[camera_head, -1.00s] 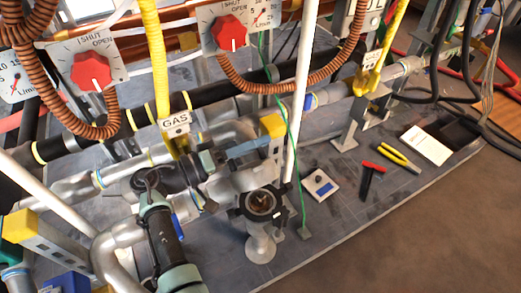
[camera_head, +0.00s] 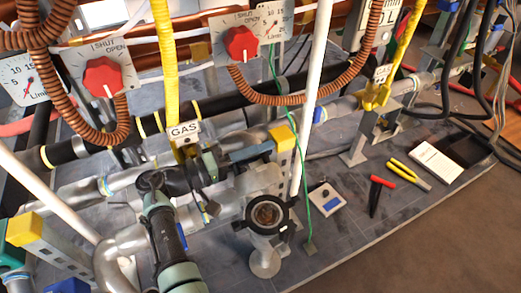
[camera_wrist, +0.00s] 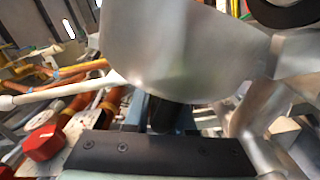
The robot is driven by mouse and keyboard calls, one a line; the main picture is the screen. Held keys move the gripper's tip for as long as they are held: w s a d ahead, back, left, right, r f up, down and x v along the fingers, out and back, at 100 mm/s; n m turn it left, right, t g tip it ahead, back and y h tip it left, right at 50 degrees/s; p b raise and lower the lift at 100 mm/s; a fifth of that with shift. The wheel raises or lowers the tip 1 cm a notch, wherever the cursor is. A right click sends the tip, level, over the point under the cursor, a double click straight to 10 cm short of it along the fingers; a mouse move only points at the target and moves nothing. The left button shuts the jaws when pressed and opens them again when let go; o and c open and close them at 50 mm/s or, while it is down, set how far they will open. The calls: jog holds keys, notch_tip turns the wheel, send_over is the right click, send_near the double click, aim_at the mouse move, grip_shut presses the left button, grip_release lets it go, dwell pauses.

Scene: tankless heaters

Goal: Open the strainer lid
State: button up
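The strainer (camera_head: 268,245) stands at the middle right of the pipework in the head view. It is a grey metal body with a round black ring (camera_head: 287,214) on top. A brownish round centre shows inside the ring; whether this is a closed lid or an opening is unclear. My gripper (camera_head: 212,168) is left of and behind the strainer, apart from its ring, among pipes. In the wrist view, a black plate with teal edging fills the bottom and a large blurred grey metal surface (camera_wrist: 180,50) blocks the fingertips.
Red-knobbed dials (camera_head: 103,77) and corrugated brown hoses hang above. A yellow gas pipe (camera_head: 163,60) and a white pipe (camera_head: 314,90) stand close by. A small box (camera_head: 320,200), red and yellow pliers (camera_head: 408,174) and a white card (camera_head: 437,162) lie right on the grey base.

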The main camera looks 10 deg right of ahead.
jog(key=o, duration=0.3)
notch_tip(320, 180, up, 10)
jog(key=p, duration=0.6)
